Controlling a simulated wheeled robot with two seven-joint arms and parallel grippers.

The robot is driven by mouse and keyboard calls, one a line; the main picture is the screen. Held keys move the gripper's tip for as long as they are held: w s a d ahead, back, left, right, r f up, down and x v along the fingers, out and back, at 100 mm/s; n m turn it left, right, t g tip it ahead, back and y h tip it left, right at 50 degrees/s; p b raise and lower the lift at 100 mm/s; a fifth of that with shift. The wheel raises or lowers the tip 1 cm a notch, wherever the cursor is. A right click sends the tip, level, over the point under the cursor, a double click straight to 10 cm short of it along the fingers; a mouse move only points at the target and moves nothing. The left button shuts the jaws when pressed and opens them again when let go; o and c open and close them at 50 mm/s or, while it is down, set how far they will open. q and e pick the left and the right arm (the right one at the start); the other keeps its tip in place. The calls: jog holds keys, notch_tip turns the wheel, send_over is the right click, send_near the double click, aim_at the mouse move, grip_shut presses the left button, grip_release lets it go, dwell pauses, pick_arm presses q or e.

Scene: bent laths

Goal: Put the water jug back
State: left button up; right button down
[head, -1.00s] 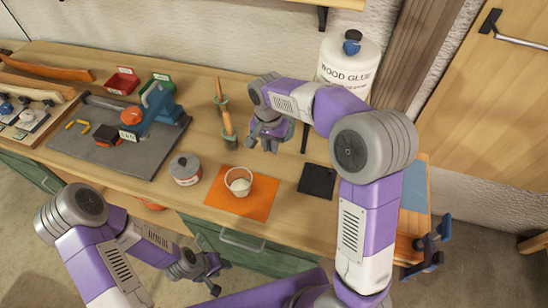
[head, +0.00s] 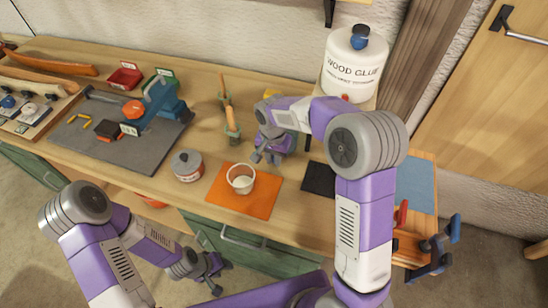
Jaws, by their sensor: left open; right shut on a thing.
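My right gripper (head: 266,158) is over the bench, just behind and right of a white cup (head: 240,179) that stands on an orange mat (head: 262,203). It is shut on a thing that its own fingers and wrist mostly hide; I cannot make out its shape. I cannot pick out a water jug with certainty. A small yellow thing (head: 272,93) shows just behind the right wrist. My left gripper (head: 217,277) is open and empty, low in front of the bench's green drawers.
A dark square pad (head: 318,178) lies bare right of the orange mat. A lidded tin (head: 186,166) stands left of the mat. A large wood glue container (head: 352,65) is at the back right. A grey mat (head: 140,150) holds tools at left.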

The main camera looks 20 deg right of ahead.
jog(key=c, duration=1.1)
grip_release()
jog(key=shift+o, duration=0.2)
notch_tip(320, 180, up, 12)
jog(key=p, duration=0.3)
jog(key=shift+a, duration=0.15)
jog(key=shift+s, duration=0.1)
